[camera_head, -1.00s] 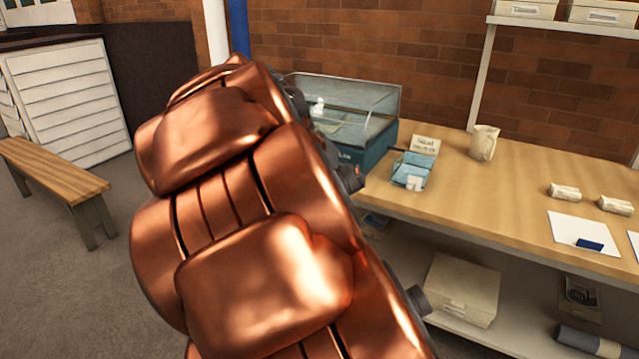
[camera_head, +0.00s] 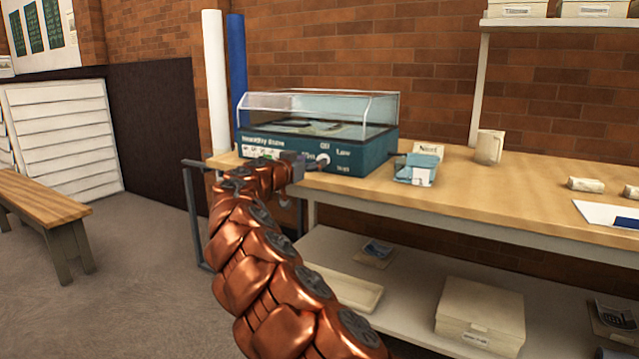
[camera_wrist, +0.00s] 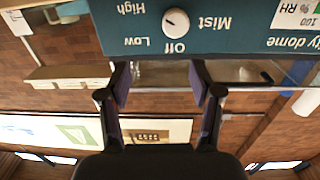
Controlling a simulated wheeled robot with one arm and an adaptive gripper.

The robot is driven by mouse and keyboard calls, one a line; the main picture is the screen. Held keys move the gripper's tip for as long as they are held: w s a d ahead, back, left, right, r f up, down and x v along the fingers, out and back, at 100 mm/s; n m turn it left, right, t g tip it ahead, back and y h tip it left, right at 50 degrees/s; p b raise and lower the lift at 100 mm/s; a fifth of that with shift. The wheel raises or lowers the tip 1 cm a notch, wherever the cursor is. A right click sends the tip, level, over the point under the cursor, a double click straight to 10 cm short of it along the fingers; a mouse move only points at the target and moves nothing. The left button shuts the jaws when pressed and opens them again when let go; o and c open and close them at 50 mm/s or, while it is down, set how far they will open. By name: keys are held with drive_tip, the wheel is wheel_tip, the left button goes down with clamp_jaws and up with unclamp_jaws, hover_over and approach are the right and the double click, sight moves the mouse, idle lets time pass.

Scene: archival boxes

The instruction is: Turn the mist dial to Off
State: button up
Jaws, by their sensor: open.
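The mist dial (camera_wrist: 176,22) is a round white knob on the teal front panel of the humidity dome (camera_head: 370,158). In the wrist view the panel is upside down, with Mist, Off, Low and High printed around the dial. A small dark mark on the knob points to the picture's left, the Low and High side, not at Off; which of those two I cannot tell. In the head view the dial (camera_head: 322,160) is just right of my gripper (camera_head: 300,167). In the wrist view my gripper (camera_wrist: 160,88) is open and empty, its fingertips apart from the dial.
The dome has a clear lid (camera_head: 320,105) and stands on the wooden table (camera_head: 480,190). A small blue tray (camera_head: 414,170), a card (camera_head: 428,150) and a beige cup (camera_head: 489,146) stand to its right. A lower shelf (camera_head: 400,300) holds boxes.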

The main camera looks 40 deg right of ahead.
drive_tip(key=shift+t, duration=0.4)
drive_tip(key=shift+w+d+f+b, duration=0.2)
drive_tip(key=shift+w+d+f, duration=0.35)
drive_tip(key=shift+d, duration=0.75)
drive_tip(key=shift+w+d+f+b, duration=0.2)
drive_tip(key=shift+w+d+f, duration=0.1)
drive_tip(key=shift+w+d, duration=0.75)
drive_tip(key=shift+w+d+f+b, duration=0.2)
drive_tip(key=shift+w+d+f, duration=0.25)
drive_tip(key=shift+d, duration=1.05)
drive_tip(key=c, duration=1.1)
drive_tip(key=shift+c, duration=0.2)
